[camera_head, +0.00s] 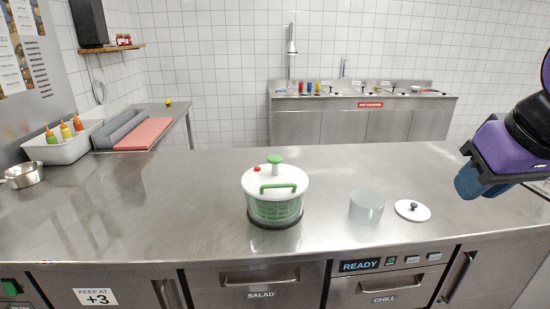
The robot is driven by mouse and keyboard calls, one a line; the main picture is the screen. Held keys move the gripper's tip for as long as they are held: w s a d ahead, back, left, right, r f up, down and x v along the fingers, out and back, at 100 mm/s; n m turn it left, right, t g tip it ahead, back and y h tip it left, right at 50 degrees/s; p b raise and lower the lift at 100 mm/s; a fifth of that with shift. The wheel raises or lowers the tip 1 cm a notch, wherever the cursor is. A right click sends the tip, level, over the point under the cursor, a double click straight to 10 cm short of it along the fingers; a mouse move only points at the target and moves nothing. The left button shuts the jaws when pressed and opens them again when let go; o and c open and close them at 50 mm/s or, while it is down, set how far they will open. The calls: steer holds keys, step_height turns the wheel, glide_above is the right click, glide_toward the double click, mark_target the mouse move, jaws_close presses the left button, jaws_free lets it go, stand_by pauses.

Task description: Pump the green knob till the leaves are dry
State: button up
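A salad spinner (274,207) stands upright on the steel counter, near the middle. It has a white lid (295,178), a clear bowl showing green inside, and a dark base. The green knob (275,160) stands up at the top of the lid. A green handle (278,187) is at the lid's front and a small red button (257,169) at its left. Single leaves cannot be made out through the bowl. My gripper (468,184) is at the right edge, above the counter and well apart from the spinner.
A clear round container (366,208) and a white lid with a black knob (412,212) are right of the spinner. A white bin of bottles (62,150), a metal pan (22,176) and a pink board (143,135) are at left. The counter (150,215) is otherwise clear.

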jaws_close()
stand_by(1.4)
